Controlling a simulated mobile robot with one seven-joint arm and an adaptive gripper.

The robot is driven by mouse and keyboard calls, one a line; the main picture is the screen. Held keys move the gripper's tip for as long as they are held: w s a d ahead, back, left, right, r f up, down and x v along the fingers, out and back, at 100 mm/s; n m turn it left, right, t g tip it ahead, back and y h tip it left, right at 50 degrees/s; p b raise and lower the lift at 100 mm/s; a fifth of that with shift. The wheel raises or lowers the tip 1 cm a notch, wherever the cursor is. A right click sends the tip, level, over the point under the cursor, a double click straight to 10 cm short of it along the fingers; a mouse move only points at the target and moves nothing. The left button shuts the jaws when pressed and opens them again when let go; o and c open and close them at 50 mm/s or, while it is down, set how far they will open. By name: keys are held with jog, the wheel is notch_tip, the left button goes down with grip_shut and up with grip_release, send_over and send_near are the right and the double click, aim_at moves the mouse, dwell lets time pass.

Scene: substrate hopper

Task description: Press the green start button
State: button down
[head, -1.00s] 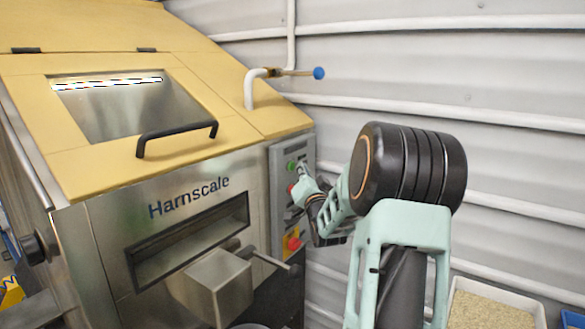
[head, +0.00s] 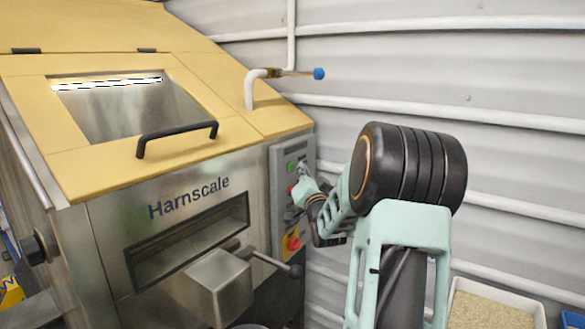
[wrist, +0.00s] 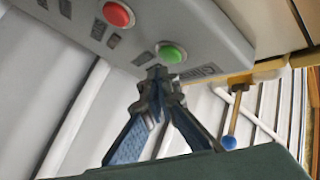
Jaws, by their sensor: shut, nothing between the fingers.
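The green start button (head: 291,165) is near the top of the grey control panel (head: 279,214) on the right front of the machine. It also shows in the wrist view (wrist: 171,53) as a round, domed button in a pale ring. My gripper (head: 303,168) is shut and empty in front of the panel, just right of the green button in the head view. In the wrist view its closed fingertips (wrist: 157,72) are right by the button's lower left edge. I cannot tell whether they touch it.
A red button (wrist: 117,14) sits beside the green one, with small dark labels around. Lower on the panel is a red and yellow switch (head: 293,241). A pipe with a blue-ended handle (head: 318,74) rises above the panel. A corrugated wall (head: 450,70) stands close behind.

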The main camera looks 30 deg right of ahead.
jog(key=shift+w, duration=0.1)
jog(key=shift+w+a+b, duration=0.15)
jog(key=shift+w+b, duration=0.15)
jog(key=shift+b, duration=0.05)
